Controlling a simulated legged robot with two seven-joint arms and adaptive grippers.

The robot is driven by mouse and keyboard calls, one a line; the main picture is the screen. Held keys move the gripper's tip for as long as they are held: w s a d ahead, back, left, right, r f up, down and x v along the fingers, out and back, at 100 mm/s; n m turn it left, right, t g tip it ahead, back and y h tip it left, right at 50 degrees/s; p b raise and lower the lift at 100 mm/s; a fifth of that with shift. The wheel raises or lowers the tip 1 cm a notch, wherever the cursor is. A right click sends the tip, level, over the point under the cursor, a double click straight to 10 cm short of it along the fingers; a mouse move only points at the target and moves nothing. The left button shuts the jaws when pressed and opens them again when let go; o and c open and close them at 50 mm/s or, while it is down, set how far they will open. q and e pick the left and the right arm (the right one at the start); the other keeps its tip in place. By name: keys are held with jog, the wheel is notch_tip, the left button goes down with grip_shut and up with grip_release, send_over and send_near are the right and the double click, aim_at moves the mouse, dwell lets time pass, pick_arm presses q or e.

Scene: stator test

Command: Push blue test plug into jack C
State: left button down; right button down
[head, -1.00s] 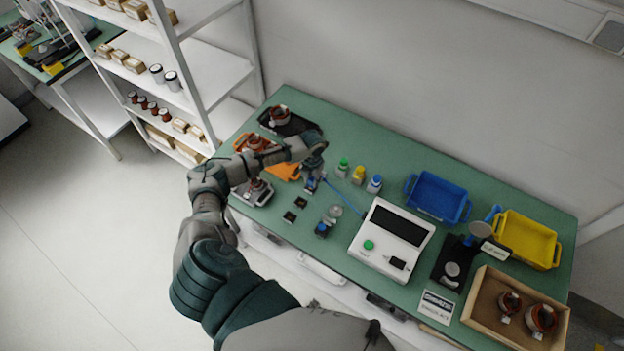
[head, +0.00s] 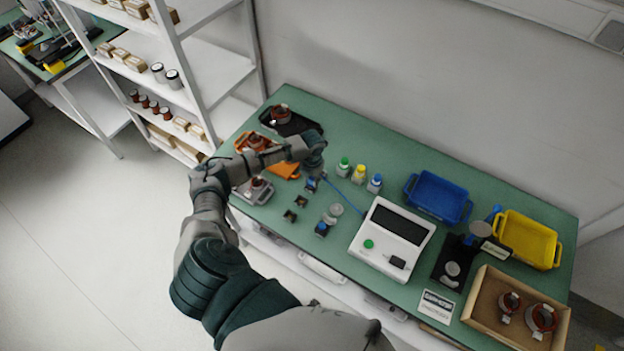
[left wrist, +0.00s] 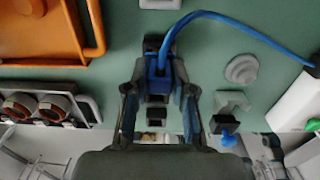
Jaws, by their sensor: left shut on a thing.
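My left gripper (head: 313,174) reaches down over the green bench (head: 366,160). In the left wrist view its fingers (left wrist: 160,68) are shut on the blue test plug (left wrist: 161,82). A blue cable (left wrist: 232,22) runs from the plug to the white tester (head: 388,240). A dark block lies just beyond the plug, partly hidden by it; I cannot tell whether they touch. Two small black jacks (head: 301,201) (head: 289,215) stand in a row nearer the bench's front edge. I cannot read any jack letters. My right gripper is not in view.
Green, yellow and blue-capped bottles (head: 359,174) stand right of the gripper. A grey stand with a blue part (head: 322,228) is near the front. An orange tray (left wrist: 50,35) lies to the left. Blue (head: 437,197) and yellow bins (head: 527,240) are farther right.

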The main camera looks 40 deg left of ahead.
pick_arm(q)
jog(key=shift+s+f, duration=0.15)
jog(key=shift+f, duration=0.15)
jog(key=shift+s+d+f+b, duration=0.1)
jog(key=shift+s+f+b, duration=0.1)
jog(key=shift+f+b, duration=0.15)
jog(key=shift+f, duration=0.1)
jog(key=shift+w+f, duration=0.15)
jog(key=shift+w, duration=0.05)
jog(key=c, duration=1.4)
grip_release()
jog(key=shift+w+a, duration=0.1)
jog(key=shift+a, duration=0.15)
jog(key=o, duration=0.5)
jog(key=shift+a, duration=0.1)
jog(key=shift+r, duration=0.25)
